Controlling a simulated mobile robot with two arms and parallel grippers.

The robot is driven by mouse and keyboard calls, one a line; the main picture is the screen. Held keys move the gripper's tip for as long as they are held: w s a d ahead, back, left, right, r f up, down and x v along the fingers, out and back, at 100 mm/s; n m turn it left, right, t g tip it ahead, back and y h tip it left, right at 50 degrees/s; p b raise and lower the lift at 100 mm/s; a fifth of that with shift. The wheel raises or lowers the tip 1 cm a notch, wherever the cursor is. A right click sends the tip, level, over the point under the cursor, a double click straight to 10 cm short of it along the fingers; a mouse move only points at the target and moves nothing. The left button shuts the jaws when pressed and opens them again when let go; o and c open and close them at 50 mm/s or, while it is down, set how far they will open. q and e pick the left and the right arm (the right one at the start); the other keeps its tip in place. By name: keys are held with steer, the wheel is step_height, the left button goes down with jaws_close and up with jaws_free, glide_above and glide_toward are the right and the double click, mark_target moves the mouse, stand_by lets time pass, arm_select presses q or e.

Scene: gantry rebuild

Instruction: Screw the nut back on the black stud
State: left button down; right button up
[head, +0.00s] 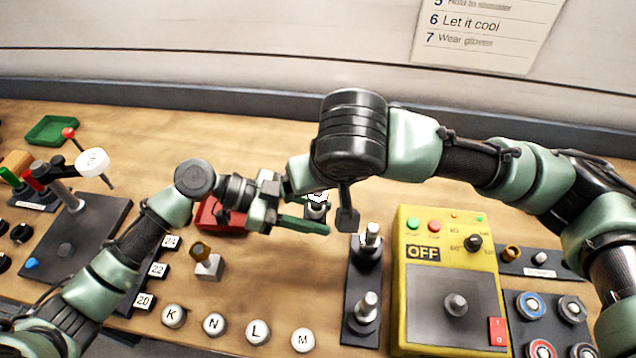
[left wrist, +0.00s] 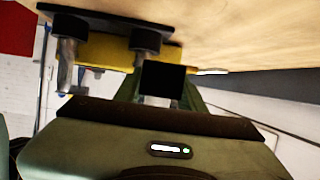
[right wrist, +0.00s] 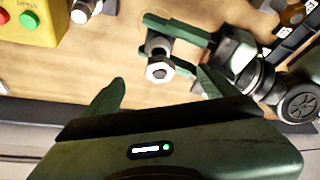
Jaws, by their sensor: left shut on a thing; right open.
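My left gripper (head: 318,213) is shut on a small metal piece (head: 317,205), seemingly the nut. It also shows in the right wrist view (right wrist: 159,70), with a bright end, between the left fingers. In the left wrist view a dark square block (left wrist: 162,82) sits between the fingers; I cannot tell if it is the same piece. My right gripper (right wrist: 160,90) is open, its fingers on either side of the held piece, apparently not touching it. Two metal studs, one farther (head: 371,238) and one nearer (head: 366,306), stand on a black plate (head: 362,272). I cannot tell which is the black stud.
A yellow control box (head: 408,265) stands right of the plate. Round letter buttons (head: 257,331) line the front. A brass-topped part (head: 203,252) stands left of the plate. Bare wood lies between it and the plate.

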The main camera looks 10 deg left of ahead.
steer(key=n+y, duration=0.1)
steer(key=n, duration=0.2)
steer(key=n+g+y, duration=0.1)
steer(key=n, duration=0.2)
steer(key=shift+n+y, duration=0.3)
steer(key=n+g, duration=0.1)
steer(key=n, duration=0.2)
steer(key=n+g+y, duration=0.1)
steer(key=n+g, duration=0.1)
steer(key=n, duration=0.2)
jaws_close()
steer(key=m+t, duration=0.1)
steer(key=m, duration=0.2)
steer(key=m+t, duration=0.1)
steer(key=m, duration=0.2)
steer(key=shift+s+a+h, duration=0.1)
steer(key=shift+h, duration=0.3)
steer(key=m+t+h, duration=0.1)
steer(key=m, duration=0.3)
steer(key=shift+m+t, duration=0.3)
steer(key=shift+t, duration=0.1)
steer(key=m+h, duration=0.1)
steer(key=m, duration=0.2)
steer(key=shift+h, duration=0.4)
steer(key=c, duration=1)
jaws_free()
steer(key=shift+m, duration=0.4)
steer(key=shift+c, duration=0.2)
steer(key=o, duration=1)
steer(key=shift+o, duration=0.2)
